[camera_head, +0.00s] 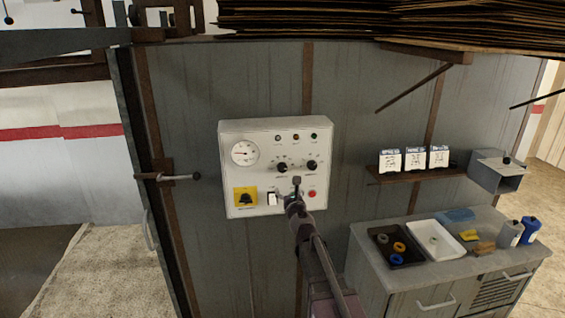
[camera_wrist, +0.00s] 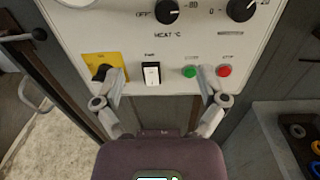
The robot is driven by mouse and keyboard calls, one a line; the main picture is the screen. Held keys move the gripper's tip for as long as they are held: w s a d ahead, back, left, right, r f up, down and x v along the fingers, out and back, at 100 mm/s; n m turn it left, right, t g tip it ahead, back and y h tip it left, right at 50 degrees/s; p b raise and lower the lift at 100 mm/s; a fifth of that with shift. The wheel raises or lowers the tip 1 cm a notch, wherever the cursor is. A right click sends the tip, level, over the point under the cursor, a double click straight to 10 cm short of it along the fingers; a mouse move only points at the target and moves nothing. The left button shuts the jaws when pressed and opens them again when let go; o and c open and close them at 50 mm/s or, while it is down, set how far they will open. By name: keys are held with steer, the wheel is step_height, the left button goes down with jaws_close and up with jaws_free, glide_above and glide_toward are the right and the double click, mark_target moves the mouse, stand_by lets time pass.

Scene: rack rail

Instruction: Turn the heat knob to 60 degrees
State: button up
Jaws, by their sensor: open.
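The white control panel (camera_head: 235,205) hangs on the grey wall. The heat knob (camera_wrist: 168,12) is black and round, at the top of the wrist view, with "HEAT °C" below it and "OFF" to its left. In the head view the heat knob (camera_head: 282,167) is the left of two black knobs. Its exact setting is too small to tell. My gripper (camera_wrist: 160,82) is open and empty, with its fingers spread before the panel's lower part, below the heat knob. In the head view my gripper (camera_head: 295,190) covers part of the panel's lower row.
A second black knob (camera_wrist: 240,8) sits right of the heat knob. Below are a yellow-plated switch (camera_wrist: 103,70), a white rocker switch (camera_wrist: 151,73), a green button (camera_wrist: 190,71) and a red button (camera_wrist: 224,71). A grey bench (camera_head: 375,270) stands to the right.

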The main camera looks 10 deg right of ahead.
mark_target(283, 169)
steer(key=shift+w+d+r+m+h, duration=0.15)
steer(key=shift+d+r+m+h, duration=0.15)
steer(key=shift+m, duration=0.3)
steer(key=shift+w, duration=0.1)
steer(key=w, duration=1.3)
steer(key=shift+w, duration=0.3)
steer(key=shift+c, duration=0.2)
steer(key=c, duration=1.1)
